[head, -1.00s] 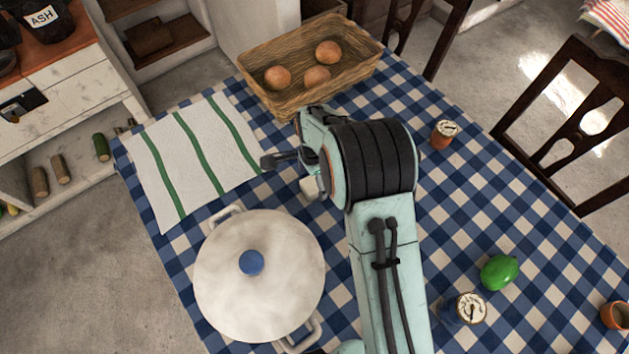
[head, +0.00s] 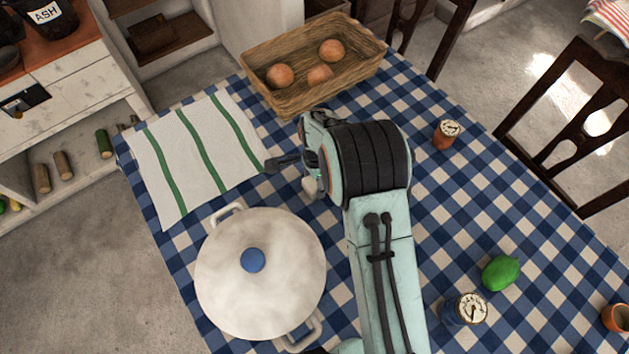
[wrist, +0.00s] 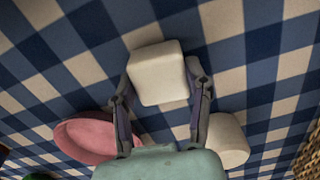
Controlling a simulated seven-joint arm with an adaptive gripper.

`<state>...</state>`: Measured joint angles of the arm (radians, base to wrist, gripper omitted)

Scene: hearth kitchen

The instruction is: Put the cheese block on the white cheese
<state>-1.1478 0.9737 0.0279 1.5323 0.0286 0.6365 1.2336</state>
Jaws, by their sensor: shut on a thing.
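My gripper (wrist: 158,88) is shut on the cheese block (wrist: 158,72), a pale cream block with rounded edges, in the wrist view. The fingers press on its two opposite sides. The white cheese (wrist: 228,140), a pale rounded piece, is on the checked cloth to the right of the right finger, apart from the held block and partly hidden by the finger. In the head view my arm hides most of the gripper. A small pale piece (head: 310,186) shows at its left edge; I cannot tell which cheese it is.
A pink dish (wrist: 85,137) lies left of the gripper in the wrist view. A lidded white pot (head: 260,300), striped towel (head: 192,150) and wicker basket (head: 290,98) with buns surround the arm. A jar (head: 446,134), a green fruit (head: 501,273) and another jar (head: 466,309) stand right.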

